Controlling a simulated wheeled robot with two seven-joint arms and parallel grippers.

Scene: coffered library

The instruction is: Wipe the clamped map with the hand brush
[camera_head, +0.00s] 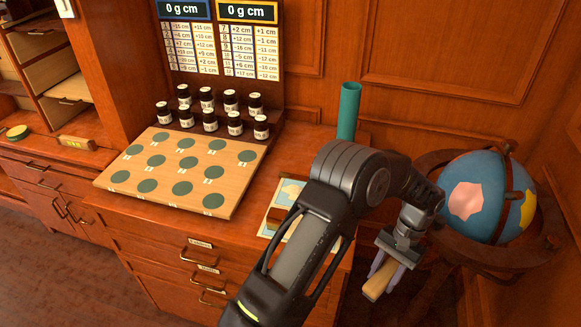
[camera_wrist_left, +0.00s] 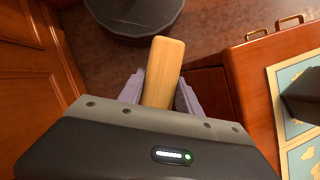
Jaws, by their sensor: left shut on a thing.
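The map (camera_head: 288,192), pale blue with cream land shapes, lies on the cabinet top, partly hidden behind my left arm. It also shows at the right of the left wrist view (camera_wrist_left: 303,158). A dark block (camera_wrist_left: 302,94) sits on it, perhaps the clamp; I cannot tell. My left gripper (camera_head: 384,275) is shut on the hand brush (camera_head: 377,284), a tan wooden piece gripped between pale fingers; it fills the middle of the left wrist view (camera_wrist_left: 163,70). No bristles show. The brush is in the air, off the cabinet's right side and apart from the map. My right gripper is not in view.
A slanted wooden board (camera_head: 185,170) with dark green discs stands left of the map, several small jars (camera_head: 208,97) behind it. A teal cylinder (camera_head: 348,110) stands at the back. A globe (camera_head: 475,195) on a round wooden stand is right of my gripper.

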